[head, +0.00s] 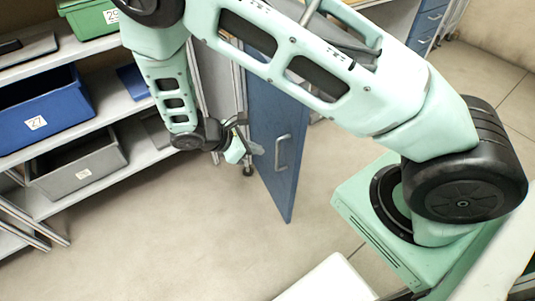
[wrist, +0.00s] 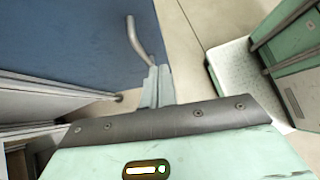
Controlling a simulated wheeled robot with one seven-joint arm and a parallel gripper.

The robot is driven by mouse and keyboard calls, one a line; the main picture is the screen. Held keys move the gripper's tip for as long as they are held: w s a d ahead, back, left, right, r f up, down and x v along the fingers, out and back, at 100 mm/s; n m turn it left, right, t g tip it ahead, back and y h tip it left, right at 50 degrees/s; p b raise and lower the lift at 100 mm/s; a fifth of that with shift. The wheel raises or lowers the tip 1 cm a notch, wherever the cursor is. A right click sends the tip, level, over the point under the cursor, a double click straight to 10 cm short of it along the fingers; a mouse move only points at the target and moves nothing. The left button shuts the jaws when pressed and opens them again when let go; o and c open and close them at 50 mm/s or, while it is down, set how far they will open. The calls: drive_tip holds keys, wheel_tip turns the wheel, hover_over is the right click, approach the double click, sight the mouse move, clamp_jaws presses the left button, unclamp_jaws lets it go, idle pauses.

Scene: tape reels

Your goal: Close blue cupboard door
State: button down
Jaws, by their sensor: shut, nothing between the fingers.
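The blue cupboard door (head: 272,105) stands open, jutting out into the room, in the middle of the head view. Its bent metal handle (head: 283,152) is on the face turned to the camera. My gripper (head: 257,149) is shut and empty, at the door's left part, a little left of the handle. In the wrist view the blue door (wrist: 65,40) fills the upper left, and the shut fingers (wrist: 158,72) lie just below the handle (wrist: 138,42). I cannot tell whether they touch the door. My arm hides the door's top and much of the cupboard.
Shelves at left hold a blue bin (head: 45,112), a grey bin (head: 78,168) and a green bin (head: 90,18). Blue drawers (head: 428,22) stand at the back right. The floor (head: 180,235) in front of the door is clear.

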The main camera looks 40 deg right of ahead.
sight(296, 153)
drive_tip(key=x, duration=0.3)
drive_tip(key=d+r+x, duration=0.1)
drive_tip(key=x, duration=0.7)
drive_tip(key=shift+s+d+r, duration=0.15)
drive_tip(key=shift+d+r, duration=0.1)
drive_tip(key=shift+d, duration=0.45)
drive_tip(key=shift+d, duration=0.1)
